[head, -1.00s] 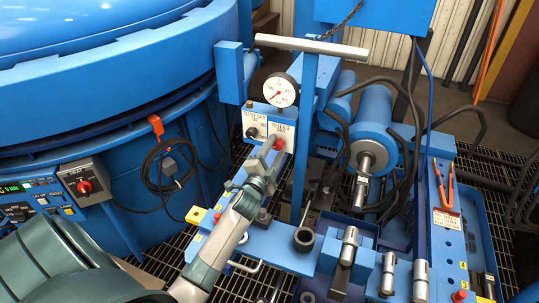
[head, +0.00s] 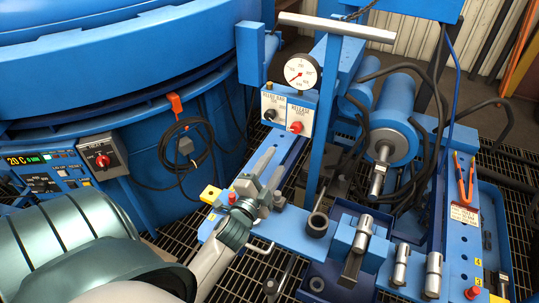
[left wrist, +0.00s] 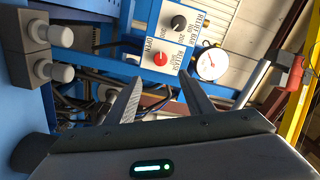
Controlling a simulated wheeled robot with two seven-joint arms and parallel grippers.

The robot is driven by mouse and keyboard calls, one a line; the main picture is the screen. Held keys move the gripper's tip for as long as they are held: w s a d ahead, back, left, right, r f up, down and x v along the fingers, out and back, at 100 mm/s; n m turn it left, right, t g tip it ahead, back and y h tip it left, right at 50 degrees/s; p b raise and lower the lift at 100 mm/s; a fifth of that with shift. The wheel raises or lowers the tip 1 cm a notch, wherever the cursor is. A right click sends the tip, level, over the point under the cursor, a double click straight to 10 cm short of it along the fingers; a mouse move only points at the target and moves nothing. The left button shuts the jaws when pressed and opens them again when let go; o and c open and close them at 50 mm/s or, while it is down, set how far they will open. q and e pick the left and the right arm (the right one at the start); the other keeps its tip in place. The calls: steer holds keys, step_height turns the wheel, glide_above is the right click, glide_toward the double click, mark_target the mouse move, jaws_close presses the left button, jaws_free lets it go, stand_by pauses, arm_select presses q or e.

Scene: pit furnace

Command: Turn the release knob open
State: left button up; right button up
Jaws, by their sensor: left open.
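The release knob (head: 296,127) is red and sits low on the right half of a small white label panel (head: 301,110) on the blue frame. It also shows in the left wrist view (left wrist: 161,58), beside the words RELEASE and OPEN. I cannot tell how far it is turned. My left gripper (head: 274,165) is open and empty, apart from the knob, below it and on my side of it. In the left wrist view, the two fingers (left wrist: 161,84) stand apart and point toward the panel, with the red knob between and beyond their tips.
A black relief knob (head: 270,115) sits left of the red one. A round gauge (head: 301,73) is mounted above the panel. A T-handle bar (head: 336,27) on a blue post stands just right of the panel. A black cable coil (head: 185,145) hangs at left.

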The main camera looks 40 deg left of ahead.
arm_select(q)
steer(key=shift+v, duration=1.2)
arm_select(e)
steer(key=shift+s+d, duration=0.1)
steer(key=shift+s, duration=0.3)
steer(key=shift+w, duration=0.5)
